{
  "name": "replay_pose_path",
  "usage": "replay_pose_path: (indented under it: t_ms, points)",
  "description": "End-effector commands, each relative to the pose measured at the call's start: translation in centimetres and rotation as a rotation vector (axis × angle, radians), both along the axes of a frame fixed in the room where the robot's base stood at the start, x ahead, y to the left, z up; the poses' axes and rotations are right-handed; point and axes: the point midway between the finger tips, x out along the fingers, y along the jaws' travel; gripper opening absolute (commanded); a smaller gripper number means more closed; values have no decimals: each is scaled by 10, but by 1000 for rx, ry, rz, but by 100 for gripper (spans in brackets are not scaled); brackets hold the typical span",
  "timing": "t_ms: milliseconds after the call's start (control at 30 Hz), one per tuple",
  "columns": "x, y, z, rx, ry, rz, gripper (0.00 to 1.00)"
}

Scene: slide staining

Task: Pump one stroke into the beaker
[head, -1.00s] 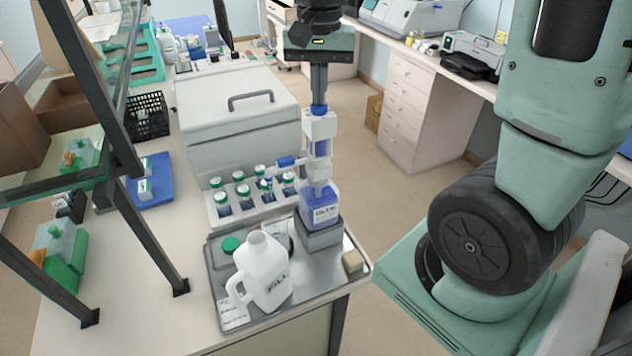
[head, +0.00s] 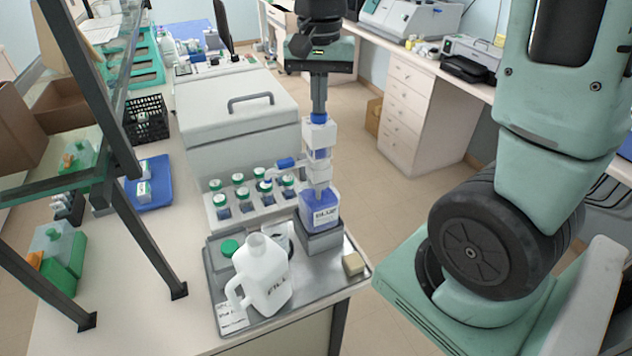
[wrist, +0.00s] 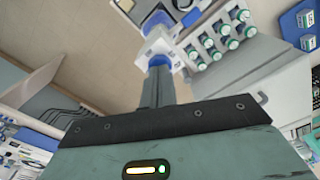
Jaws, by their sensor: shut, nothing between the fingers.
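The dispenser bottle (head: 318,208), labelled BLUE and holding blue liquid, stands upright on a grey block at the tray's back right. Its white pump (head: 319,136) rises above it, with a blue knob (head: 318,118) on top and a spout reaching left. My gripper (head: 318,112) is shut and empty, pointing straight down with its fingertips against the knob. The wrist view shows the fingers (wrist: 157,88) meeting the blue knob (wrist: 159,61). A clear vessel, apparently the beaker (head: 284,238), is left of the block, partly hidden by the jug; its contents are unclear.
A white FILL jug (head: 265,277) stands on the metal tray (head: 311,286) in front. A rack of green-capped vials (head: 252,211) is behind, and a large grey lidded box (head: 237,122) beyond it.

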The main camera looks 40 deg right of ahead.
Motion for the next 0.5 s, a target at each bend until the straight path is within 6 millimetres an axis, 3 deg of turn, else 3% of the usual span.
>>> replay_pose_path:
  t_ms: [500]
  points:
    - [-1,0,6,1,6,0,0]
